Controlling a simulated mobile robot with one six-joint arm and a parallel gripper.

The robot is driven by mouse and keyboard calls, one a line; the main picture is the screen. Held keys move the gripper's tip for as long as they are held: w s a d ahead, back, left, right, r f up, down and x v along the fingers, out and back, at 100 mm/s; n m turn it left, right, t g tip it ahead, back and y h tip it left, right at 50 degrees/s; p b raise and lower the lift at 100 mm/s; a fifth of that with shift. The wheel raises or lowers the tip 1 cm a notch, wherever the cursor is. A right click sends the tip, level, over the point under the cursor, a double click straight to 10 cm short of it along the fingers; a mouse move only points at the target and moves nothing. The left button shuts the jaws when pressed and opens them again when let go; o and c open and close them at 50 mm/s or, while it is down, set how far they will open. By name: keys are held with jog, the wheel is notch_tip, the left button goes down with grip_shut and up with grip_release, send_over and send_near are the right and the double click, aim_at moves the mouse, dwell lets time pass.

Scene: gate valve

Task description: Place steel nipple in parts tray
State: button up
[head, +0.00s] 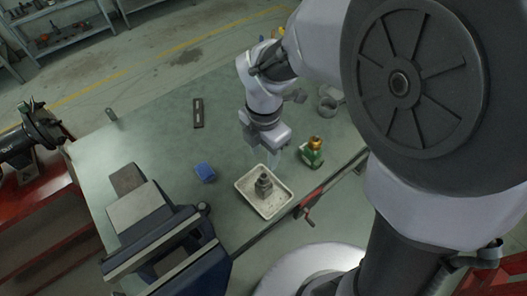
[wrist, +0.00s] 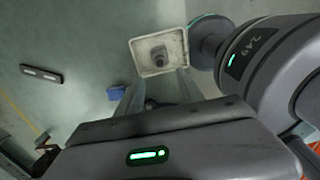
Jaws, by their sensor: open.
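The parts tray (head: 246,187) is a shallow, off-white tray near the table's front edge; it also shows at the top of the wrist view (wrist: 141,68). A grey metal fitting (head: 264,185), apparently the steel nipple, stands upright inside it, near the middle, and shows in the wrist view (wrist: 159,55). My gripper (head: 272,170) is open, with its pale fingers just behind and above the tray. In the wrist view its fingers (wrist: 158,93) are apart. A dark round shape shows between them, and I cannot tell what it is. The fitting looks clear of the fingers.
A green valve body with a brass top (head: 313,155) stands right of the tray. A blue block (head: 205,172) lies to the left. A dark bar (head: 198,113) lies farther back. A large vise (head: 165,245) fills the front left. The table's middle left is clear.

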jog(key=s+d+r+m+t+y+b, duration=0.1)
jog(key=s+d+r+m+t, duration=0.2)
jog(key=m, duration=1.2)
jog(key=s+d+r+m+t+y+b, duration=0.1)
jog(key=s+d+r+m+t, duration=0.1)
jog(key=s+r+m, duration=0.6)
jog(key=d+r+m, duration=0.1)
jog(key=m, duration=0.5)
jog(key=shift+s+d+m+t, duration=0.15)
jog(key=shift+d+m+t, duration=0.2)
jog(key=shift+m+t, duration=0.05)
jog(key=shift+a, duration=0.1)
